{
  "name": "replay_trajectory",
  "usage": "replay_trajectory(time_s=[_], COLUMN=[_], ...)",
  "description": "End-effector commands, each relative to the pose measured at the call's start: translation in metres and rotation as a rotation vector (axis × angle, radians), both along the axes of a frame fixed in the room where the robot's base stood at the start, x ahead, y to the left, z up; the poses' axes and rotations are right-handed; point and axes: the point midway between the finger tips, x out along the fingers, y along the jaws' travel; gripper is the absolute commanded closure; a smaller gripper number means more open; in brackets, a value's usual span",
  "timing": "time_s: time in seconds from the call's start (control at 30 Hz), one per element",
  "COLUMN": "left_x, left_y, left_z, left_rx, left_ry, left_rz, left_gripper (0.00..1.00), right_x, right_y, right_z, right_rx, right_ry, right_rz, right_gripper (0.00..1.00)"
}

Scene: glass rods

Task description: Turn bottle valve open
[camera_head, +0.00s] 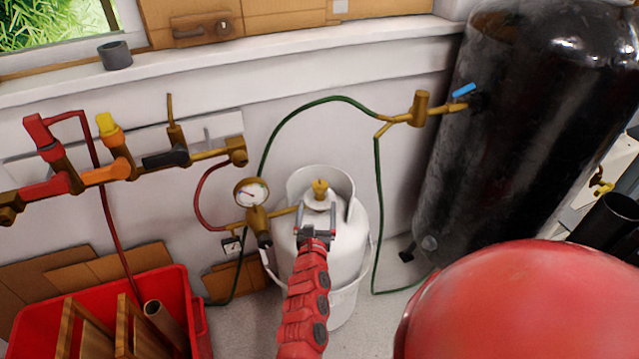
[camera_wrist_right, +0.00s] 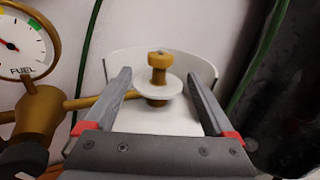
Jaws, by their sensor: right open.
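The white gas bottle (camera_head: 345,250) stands upright on the floor against the wall, with a raised collar (camera_head: 335,180) around its top. Its brass valve (camera_head: 320,188) sits inside the collar. In the right wrist view the valve (camera_wrist_right: 158,68) rises above a round white disc, between and beyond the two fingers. My right gripper (camera_head: 317,218) is open and empty, just in front of the valve and apart from it. In the wrist view its fingers (camera_wrist_right: 155,95) point toward the valve. My left gripper is not in view.
A fuel gauge (camera_head: 252,193) stands left of the bottle and also shows in the wrist view (camera_wrist_right: 22,42). A green hose (camera_head: 310,104) arches behind. A large black tank (camera_head: 530,130) is at right. A red crate (camera_head: 195,310) holds wooden pieces at lower left.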

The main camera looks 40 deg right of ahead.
Motion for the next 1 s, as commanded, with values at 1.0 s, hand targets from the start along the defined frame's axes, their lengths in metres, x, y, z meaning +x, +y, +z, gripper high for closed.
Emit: replay_trajectory(time_s=[1.0], left_x=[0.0], left_y=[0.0], left_z=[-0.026], left_rx=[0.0], left_ry=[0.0], left_rz=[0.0], left_gripper=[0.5], right_x=[0.072], right_y=[-0.06], right_z=[0.0], right_rx=[-0.001], right_ry=[0.001], right_rz=[-0.001], right_gripper=[0.29])
